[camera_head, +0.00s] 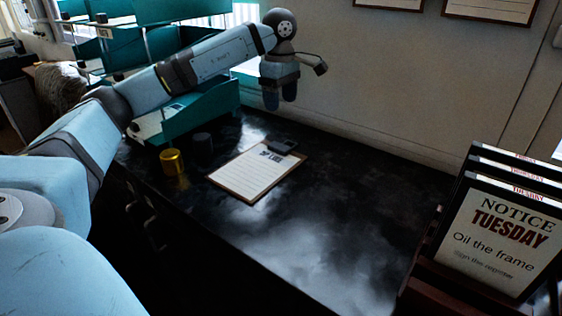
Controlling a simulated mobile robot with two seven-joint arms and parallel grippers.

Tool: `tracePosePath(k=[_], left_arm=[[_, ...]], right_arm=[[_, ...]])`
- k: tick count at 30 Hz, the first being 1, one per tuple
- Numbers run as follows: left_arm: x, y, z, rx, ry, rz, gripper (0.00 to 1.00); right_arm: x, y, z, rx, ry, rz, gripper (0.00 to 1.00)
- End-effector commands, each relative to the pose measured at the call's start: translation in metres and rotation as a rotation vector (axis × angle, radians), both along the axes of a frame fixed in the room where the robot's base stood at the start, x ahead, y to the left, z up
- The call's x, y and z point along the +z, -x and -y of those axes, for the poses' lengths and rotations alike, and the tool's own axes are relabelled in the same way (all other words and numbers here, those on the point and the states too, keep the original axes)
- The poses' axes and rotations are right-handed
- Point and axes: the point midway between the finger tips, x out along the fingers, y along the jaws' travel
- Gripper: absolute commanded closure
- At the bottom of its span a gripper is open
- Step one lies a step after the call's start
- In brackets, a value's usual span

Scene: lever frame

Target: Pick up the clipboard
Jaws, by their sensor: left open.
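The clipboard (254,177) lies flat on the dark, glossy desk, with a lined white sheet on a brown board and a dark clip at its far end. My left arm reaches in from the left. My left gripper (281,98) hangs above the far edge of the desk, pointing down, beyond the clipboard and clear of it. It is open and I see nothing in it. My right gripper is not in view.
A gold cylinder (173,162) and a dark cylinder (203,145) stand left of the clipboard. Teal trays (205,112) stand behind them. A rack of notice boards (499,236) stands at the right. The desk (330,225) between is clear; a wall closes off the back.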

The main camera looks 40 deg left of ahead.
Motion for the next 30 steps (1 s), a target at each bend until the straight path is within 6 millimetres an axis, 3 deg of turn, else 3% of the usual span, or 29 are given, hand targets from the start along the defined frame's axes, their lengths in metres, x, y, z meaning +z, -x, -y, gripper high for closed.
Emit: tracePosePath(k=[4,12,20,30], left_arm=[[-0.014,0.002,-0.008,0.004,-0.023,-0.007,0.36],[-0.065,0.002,-0.006,0.004,-0.02,-0.006,0.36],[-0.086,0.002,-0.005,0.004,-0.019,-0.003,0.36],[-0.13,0.001,-0.002,0.004,-0.018,-0.003,0.36]], right_arm=[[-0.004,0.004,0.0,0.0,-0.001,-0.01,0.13],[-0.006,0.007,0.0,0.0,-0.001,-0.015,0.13],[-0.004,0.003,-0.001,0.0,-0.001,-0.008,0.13],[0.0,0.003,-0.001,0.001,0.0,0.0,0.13]])
